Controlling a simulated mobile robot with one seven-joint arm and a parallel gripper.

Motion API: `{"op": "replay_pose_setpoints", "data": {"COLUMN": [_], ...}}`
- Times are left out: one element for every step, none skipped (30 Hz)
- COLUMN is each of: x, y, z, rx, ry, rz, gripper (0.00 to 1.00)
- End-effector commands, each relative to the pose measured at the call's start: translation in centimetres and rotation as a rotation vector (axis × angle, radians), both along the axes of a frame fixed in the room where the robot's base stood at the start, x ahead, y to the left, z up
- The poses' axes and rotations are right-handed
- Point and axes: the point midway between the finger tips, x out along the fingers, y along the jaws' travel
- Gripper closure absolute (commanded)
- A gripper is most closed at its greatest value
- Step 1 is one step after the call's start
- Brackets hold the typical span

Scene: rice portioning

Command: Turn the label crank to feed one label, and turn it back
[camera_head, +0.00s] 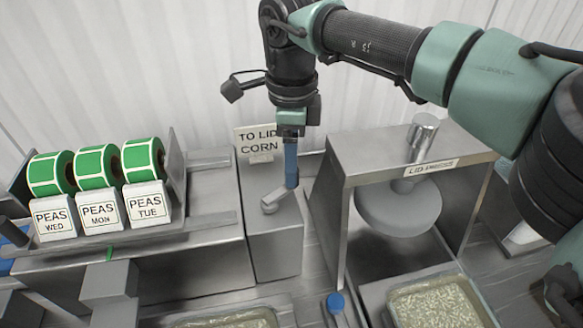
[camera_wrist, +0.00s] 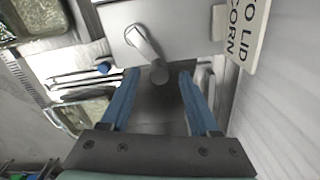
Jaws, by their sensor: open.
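The label crank (camera_head: 280,201) is a short grey lever on top of a grey metal box beside the label dispenser. In the wrist view the crank (camera_wrist: 147,45) runs slantwise, with its rounded knob end between my blue fingertips. My gripper (camera_head: 291,180) points down over the crank. It is open, with a finger on each side of the knob in the wrist view (camera_wrist: 158,76); I cannot tell whether either finger touches it. Three green label rolls (camera_head: 95,168) sit in the dispenser above PEAS cards reading WED, MON and TUE.
A sign reading "TO LID CORN" (camera_head: 257,141) stands behind the crank box. A metal lid press (camera_head: 345,160) stands close on the right, with a round plate under its top. A rice tray (camera_head: 440,300) is at the front right. A blue-capped item (camera_head: 335,302) stands in front.

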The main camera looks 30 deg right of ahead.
Motion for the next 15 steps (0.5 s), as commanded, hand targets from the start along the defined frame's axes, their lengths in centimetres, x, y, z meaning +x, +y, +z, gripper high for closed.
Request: {"op": "replay_pose_setpoints", "data": {"x": [0.1,0.1,0.1,0.1,0.1,0.1,0.1,0.1,0.1,0.1,0.1,0.1,0.1,0.1,0.1], "y": [0.0,-0.1,-0.1,0.0,0.0,0.0,0.0,0.0,0.0,0.0,0.0,0.0,0.0,0.0,0.0], "z": [1.0,1.7,2.7,3.4,4.1,5.0,5.6,6.3,7.1,7.6,8.1,8.7,9.1,9.5,9.9], "rx": [-0.001,-0.003,-0.003,-0.002,-0.003,-0.002,-0.003,-0.002,-0.001,-0.001,-0.001,-0.001,-0.001,-0.001,-0.001], "ry": [-0.004,-0.004,-0.004,-0.006,-0.004,-0.005,-0.004,-0.005,-0.003,-0.004,-0.003,-0.003,-0.003,-0.003,-0.002], "rz": [0.000,-0.001,0.000,0.000,0.000,-0.001,-0.001,-0.001,-0.001,0.000,0.000,0.000,0.000,0.000,-0.001], "gripper": [0.38,0.38,0.38,0.38,0.38,0.38,0.38,0.38,0.38,0.38,0.38,0.38,0.38,0.38,0.38]}}
